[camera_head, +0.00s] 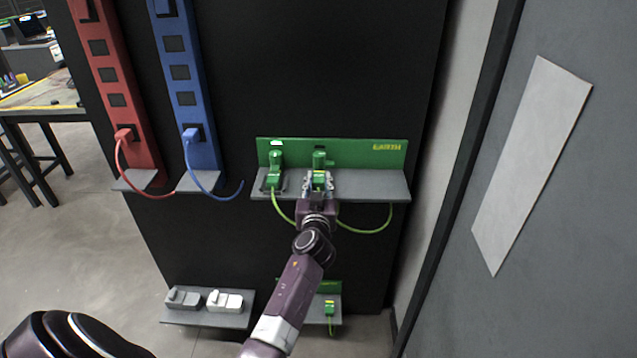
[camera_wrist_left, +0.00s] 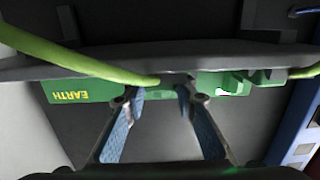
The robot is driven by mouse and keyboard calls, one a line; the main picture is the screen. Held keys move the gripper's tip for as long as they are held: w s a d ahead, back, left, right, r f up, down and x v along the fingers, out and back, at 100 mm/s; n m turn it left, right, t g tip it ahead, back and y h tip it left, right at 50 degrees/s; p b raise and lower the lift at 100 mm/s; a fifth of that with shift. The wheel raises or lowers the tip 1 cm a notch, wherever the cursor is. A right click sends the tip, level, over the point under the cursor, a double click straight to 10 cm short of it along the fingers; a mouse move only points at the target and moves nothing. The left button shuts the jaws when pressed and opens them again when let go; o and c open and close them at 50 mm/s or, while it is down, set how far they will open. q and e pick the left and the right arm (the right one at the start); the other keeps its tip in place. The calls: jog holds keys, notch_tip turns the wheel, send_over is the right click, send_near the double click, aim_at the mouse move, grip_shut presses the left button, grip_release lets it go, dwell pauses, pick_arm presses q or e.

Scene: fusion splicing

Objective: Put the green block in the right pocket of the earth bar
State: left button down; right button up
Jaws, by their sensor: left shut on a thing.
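The green earth bar (camera_head: 355,150) stands at the back of a grey shelf, with its lettering at the right end. A green block (camera_head: 319,157) is at the bar's middle, straight ahead of my left gripper (camera_head: 318,184). The gripper's fingers are closed around the block's near green part. In the left wrist view the fingertips (camera_wrist_left: 158,95) are at the shelf edge beside the bar (camera_wrist_left: 85,90), and the held part is mostly hidden. I cannot tell whether the block is fully seated. Another green block (camera_head: 275,165) with a cable is at the bar's left. My right gripper is out of view.
Red (camera_head: 108,88) and blue (camera_head: 186,80) bars with plugs and cables stand on the left. A lower shelf (camera_head: 205,318) holds grey and white blocks. A small green piece (camera_head: 329,308) is on another low shelf. A green cable (camera_head: 365,231) loops below the earth shelf.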

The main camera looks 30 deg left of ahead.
pick_arm(q)
jog(key=shift+r, duration=0.1)
jog(key=c, duration=1.6)
grip_release()
jog(key=shift+r, duration=0.1)
jog(key=shift+s+d, duration=0.2)
jog(key=shift+s, duration=0.1)
jog(key=b+v, duration=0.1)
jog(key=v, duration=1)
jog(key=shift+s, duration=0.2)
